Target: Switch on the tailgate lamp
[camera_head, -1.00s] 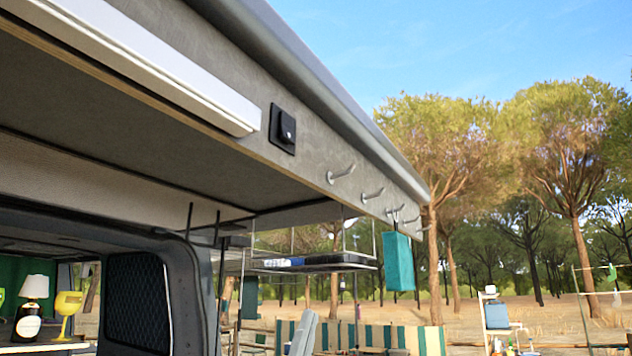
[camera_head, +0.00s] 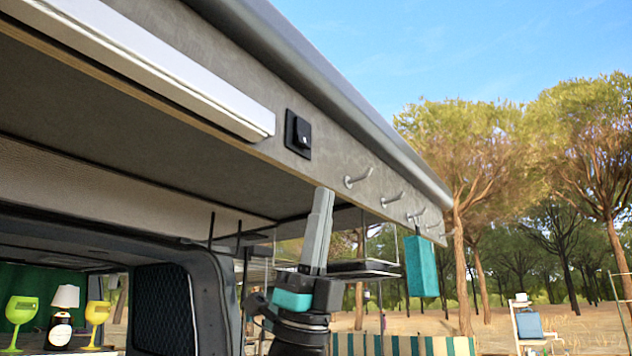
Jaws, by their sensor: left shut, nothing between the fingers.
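The tailgate lamp (camera_head: 165,70) is a long white bar along the raised tailgate's edge, at the upper left. A black switch (camera_head: 298,134) sits on the grey panel just right of the lamp's end. My left gripper (camera_head: 325,192) points upward below and slightly right of the switch, apart from it in the picture. Its grey fingers are together with nothing between them. My right gripper does not show.
Several metal hooks (camera_head: 358,178) stick out of the panel right of the switch. A teal box-shaped thing (camera_head: 421,266) hangs from one. A dark shelf (camera_head: 365,270) hangs behind my gripper.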

